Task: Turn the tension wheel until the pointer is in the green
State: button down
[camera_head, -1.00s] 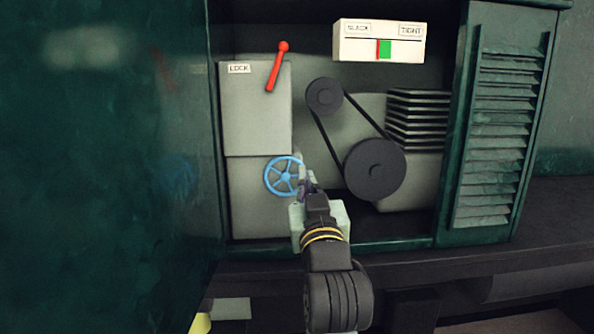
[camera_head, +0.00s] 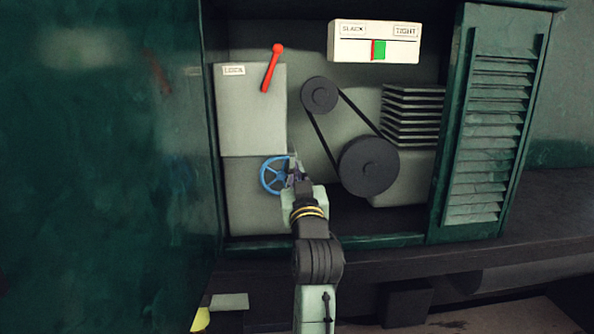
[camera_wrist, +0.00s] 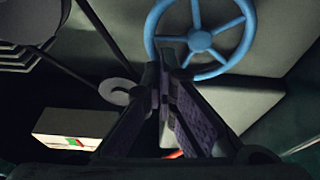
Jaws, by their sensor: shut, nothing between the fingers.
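The blue tension wheel (camera_head: 270,177) is on the lower front of the grey cabinet; it also shows in the wrist view (camera_wrist: 202,41). My gripper (camera_head: 293,173) is shut and empty at the wheel's right side and hides part of its rim. In the wrist view the shut fingertips (camera_wrist: 168,65) overlap the rim's near edge; contact cannot be told. The white gauge (camera_head: 348,54) at the top reads SLACK on the left and TIGHT on the right. Its red pointer (camera_head: 374,49) stands at the left edge of the green band (camera_head: 380,50).
A red lever (camera_head: 271,68) tilts above the wheel, beside a LOCK label (camera_head: 234,70). Small pulley (camera_head: 319,95) and large pulley (camera_head: 369,166), joined by a belt, stand right of the wheel. A green panel (camera_head: 110,170) bounds the left, a louvred door (camera_head: 487,125) the right.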

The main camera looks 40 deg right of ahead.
jog(key=shift+d+f+m+h+b, duration=0.2)
jog(key=shift+f+m+b, duration=0.15)
jog(key=shift+f+m, duration=0.2)
jog(key=shift+d+f+m+h+b, duration=0.1)
jog(key=shift+f+m+h+b, duration=0.15)
jog(key=shift+f+m, duration=0.25)
